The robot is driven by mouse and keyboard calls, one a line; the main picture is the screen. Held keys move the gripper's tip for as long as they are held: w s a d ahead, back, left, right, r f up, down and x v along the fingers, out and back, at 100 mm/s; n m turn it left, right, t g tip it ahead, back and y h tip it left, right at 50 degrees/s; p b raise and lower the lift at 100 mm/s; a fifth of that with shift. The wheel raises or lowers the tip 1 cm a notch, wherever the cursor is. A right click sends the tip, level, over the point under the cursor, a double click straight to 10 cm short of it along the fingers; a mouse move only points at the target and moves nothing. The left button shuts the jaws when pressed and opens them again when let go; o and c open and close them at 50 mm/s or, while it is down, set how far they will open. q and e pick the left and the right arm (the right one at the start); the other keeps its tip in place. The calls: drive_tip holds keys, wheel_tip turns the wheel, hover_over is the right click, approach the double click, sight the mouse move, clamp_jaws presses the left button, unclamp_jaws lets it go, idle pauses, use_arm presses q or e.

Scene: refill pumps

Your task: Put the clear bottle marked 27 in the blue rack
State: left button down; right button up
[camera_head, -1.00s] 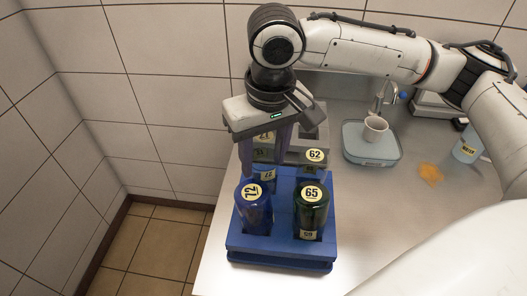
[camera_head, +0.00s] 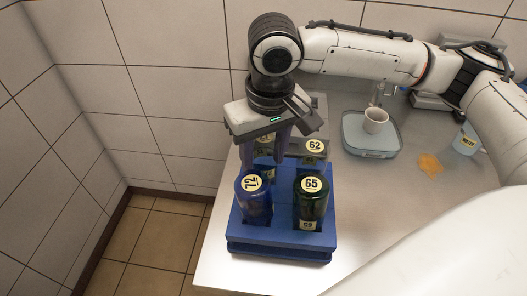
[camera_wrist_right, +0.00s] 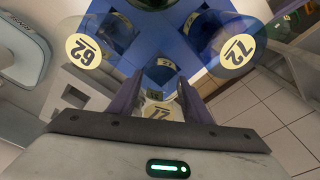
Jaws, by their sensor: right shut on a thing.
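The blue rack (camera_head: 280,242) stands near the counter's left edge. A blue bottle marked 72 (camera_head: 257,205) is in its front left place and a dark green bottle marked 65 (camera_head: 310,205) in its front right. A bottle marked 62 (camera_head: 313,147) is at the back right. My right gripper (camera_head: 268,150) is shut on the clear bottle marked 27 (camera_head: 265,142), upright at the rack's back left place. The bottle's label also shows between the fingers in the right wrist view (camera_wrist_right: 160,112). Its lower part is hidden behind bottle 72, so its seating cannot be told. My left gripper is out of view.
A grey holder with square openings (camera_wrist_right: 88,98) is close beside the gripper. An orange patch (camera_head: 430,165) and a labelled water container (camera_head: 466,140) are farther right.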

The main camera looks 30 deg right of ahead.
drive_tip(key=shift+f, duration=0.55)
idle(0.7)
drive_tip(key=o, duration=1.2)
drive_tip(key=shift+r, duration=4.5)
drive_tip(key=shift+f, duration=0.1)
